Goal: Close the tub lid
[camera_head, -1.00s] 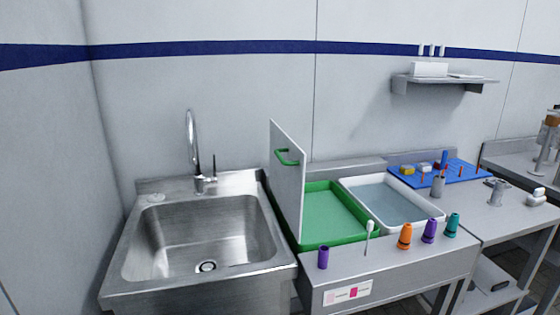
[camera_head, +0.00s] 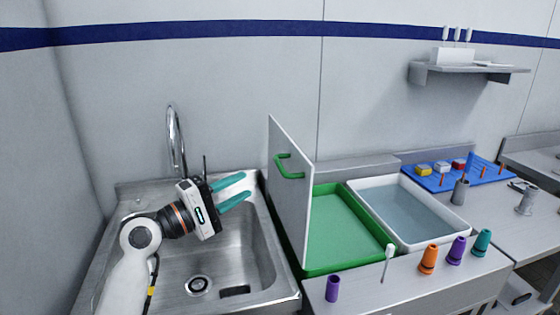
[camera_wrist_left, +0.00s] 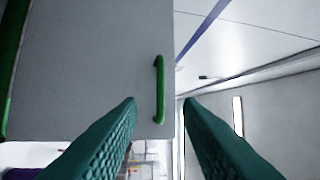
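The tub lid (camera_head: 284,205) is a grey-white panel standing upright along the left side of the green tub (camera_head: 345,226). A green handle (camera_head: 289,166) is on its left face. In the left wrist view the lid (camera_wrist_left: 92,60) fills the left half, with the handle (camera_wrist_left: 160,92) just ahead of the fingertips. My left gripper (camera_head: 238,190) has teal fingers and is over the sink, left of the handle, pointing towards the lid. Its fingers (camera_wrist_left: 160,104) are apart with nothing between them. The right gripper does not show.
The steel sink (camera_head: 175,270) with its tall tap (camera_head: 176,140) lies left of the tub. A white tray of water (camera_head: 405,212) is right of it. A purple cone (camera_head: 332,289), a white-headed stick (camera_head: 388,262) and coloured cones (camera_head: 428,260) stand along the front edge.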

